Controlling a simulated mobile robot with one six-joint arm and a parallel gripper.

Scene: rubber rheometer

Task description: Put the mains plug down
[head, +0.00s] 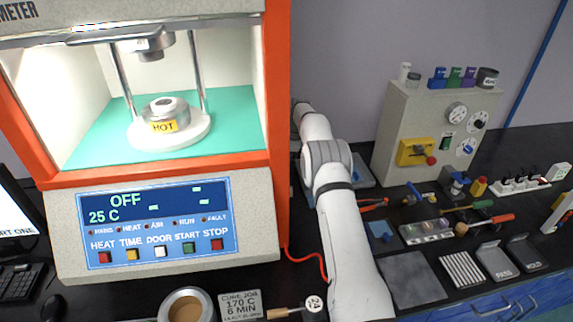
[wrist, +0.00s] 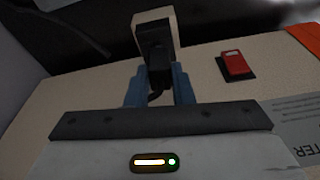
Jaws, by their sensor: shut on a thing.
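In the wrist view my gripper (wrist: 157,85) has blue fingers closed on the black mains plug (wrist: 158,66). A dark cord curls down from the plug between the fingers. Just beyond the plug is a pale block with a dark face (wrist: 154,22); I cannot tell whether the plug touches it or sits in it. In the head view my arm reaches back along the right side of the orange-framed rheometer (head: 278,100), and my gripper and the plug are hidden there.
A red switch (wrist: 235,63) is on the pale panel (wrist: 215,88) right of the plug. The rheometer display reads OFF. A grey control box (head: 400,130) stands right of my arm. Tools and a white power strip (head: 518,186) crowd the dark bench at right.

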